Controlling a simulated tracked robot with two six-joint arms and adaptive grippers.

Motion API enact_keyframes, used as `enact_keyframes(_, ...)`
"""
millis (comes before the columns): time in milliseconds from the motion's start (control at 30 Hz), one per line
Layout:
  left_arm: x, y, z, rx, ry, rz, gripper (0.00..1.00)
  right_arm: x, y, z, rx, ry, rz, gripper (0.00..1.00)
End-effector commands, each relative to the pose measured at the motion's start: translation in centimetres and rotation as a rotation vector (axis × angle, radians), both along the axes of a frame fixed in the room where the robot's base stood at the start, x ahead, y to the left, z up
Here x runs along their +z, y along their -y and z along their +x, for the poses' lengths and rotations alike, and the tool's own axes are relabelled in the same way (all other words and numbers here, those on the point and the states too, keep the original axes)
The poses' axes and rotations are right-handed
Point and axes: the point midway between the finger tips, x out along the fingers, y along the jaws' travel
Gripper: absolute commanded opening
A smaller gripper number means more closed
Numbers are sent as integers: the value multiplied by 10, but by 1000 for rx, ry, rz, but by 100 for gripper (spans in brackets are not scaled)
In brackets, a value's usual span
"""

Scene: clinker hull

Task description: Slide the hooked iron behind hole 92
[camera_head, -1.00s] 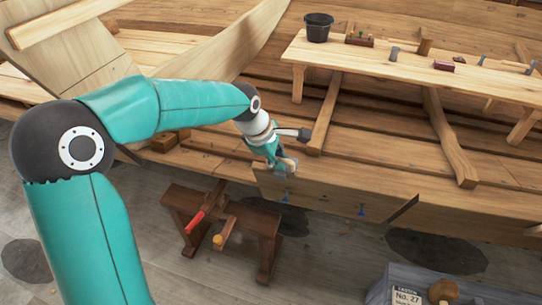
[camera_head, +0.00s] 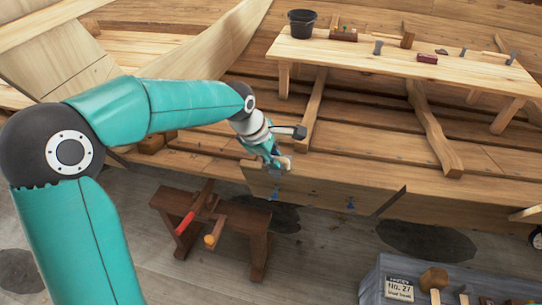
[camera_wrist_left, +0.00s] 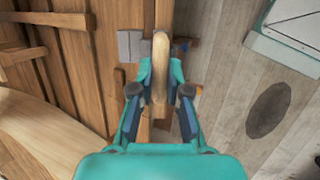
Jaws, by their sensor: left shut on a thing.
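My left gripper (camera_head: 281,162) is at the upper edge of the hull's outer plank (camera_head: 310,190). In the left wrist view my left gripper (camera_wrist_left: 160,90) is shut on the rounded wooden handle of the hooked iron (camera_wrist_left: 160,60). Grey metal blocks (camera_wrist_left: 130,46) show beside the handle, at the plank edge. I cannot tell how the hook sits against the plank's inner face. No hole number is readable, so I cannot pick out hole 92. My right gripper is not in view.
A long bench (camera_head: 400,62) inside the hull carries a black bucket (camera_head: 302,23) and small tools. A brown trestle (camera_head: 215,222) with a red-handled tool stands on the floor before the plank. A grey chest (camera_head: 400,285) with a "No. 27" card stands at the lower right.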

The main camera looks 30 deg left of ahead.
Motion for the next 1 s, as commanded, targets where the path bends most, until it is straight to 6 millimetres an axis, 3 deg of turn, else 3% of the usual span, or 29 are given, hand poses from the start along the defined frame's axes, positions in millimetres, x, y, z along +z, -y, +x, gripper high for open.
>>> enact_keyframes(600, 3, 0, -1, 0, 1, -1, 0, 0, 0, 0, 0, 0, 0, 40)
enact_keyframes(633, 3, 0, 0, 0, 1, -1, 19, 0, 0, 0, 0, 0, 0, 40)
enact_keyframes(800, 3, 0, 0, 0, 1, 0, 45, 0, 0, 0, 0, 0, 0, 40)
enact_keyframes(1000, 2, 0, -1, 0, 1, 0, 45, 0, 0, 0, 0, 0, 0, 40)
